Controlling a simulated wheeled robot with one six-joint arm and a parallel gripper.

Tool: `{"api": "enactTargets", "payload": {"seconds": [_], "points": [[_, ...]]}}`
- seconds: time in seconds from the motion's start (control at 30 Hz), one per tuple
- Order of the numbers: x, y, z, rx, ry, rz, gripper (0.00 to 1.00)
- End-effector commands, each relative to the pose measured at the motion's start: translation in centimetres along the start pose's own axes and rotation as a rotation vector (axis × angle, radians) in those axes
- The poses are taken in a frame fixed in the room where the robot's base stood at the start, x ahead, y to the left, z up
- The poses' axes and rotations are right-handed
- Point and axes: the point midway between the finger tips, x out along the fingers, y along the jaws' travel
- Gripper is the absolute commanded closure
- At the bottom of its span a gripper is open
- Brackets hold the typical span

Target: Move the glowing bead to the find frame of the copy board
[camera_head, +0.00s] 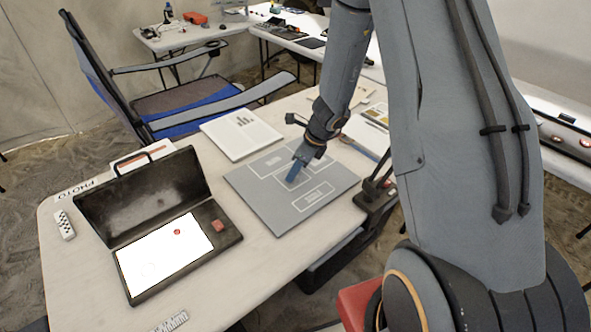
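The copy board looks to be the flat grey board (245,186) with several white-outlined frames, lying in the middle of the table. Its labels are too small to read. My gripper (293,174) points down over the middle of this board, with its bluish fingertips at or just above a central frame. I cannot tell whether it is open or shut, or whether it holds anything. A small round red bead (177,232) lies on the bright white panel (150,262) of an open black case at the left. I cannot tell whether this is the glowing bead.
A white printed sheet (241,134) lies behind the board. A dark stand (376,193) is right of it. The tabletop between case and board is clear.

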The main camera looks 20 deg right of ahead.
Motion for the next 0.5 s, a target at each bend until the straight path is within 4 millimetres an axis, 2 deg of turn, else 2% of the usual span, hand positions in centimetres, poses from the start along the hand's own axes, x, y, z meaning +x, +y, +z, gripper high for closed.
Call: {"api": "enactTargets", "payload": {"seconds": [0.27, 0.5], "points": [[-0.8, -0.1, 0.2, -0.001, -0.001, -0.002, 0.68], [-5.0, -0.1, 0.2, -0.001, -0.003, -0.004, 0.68]]}}
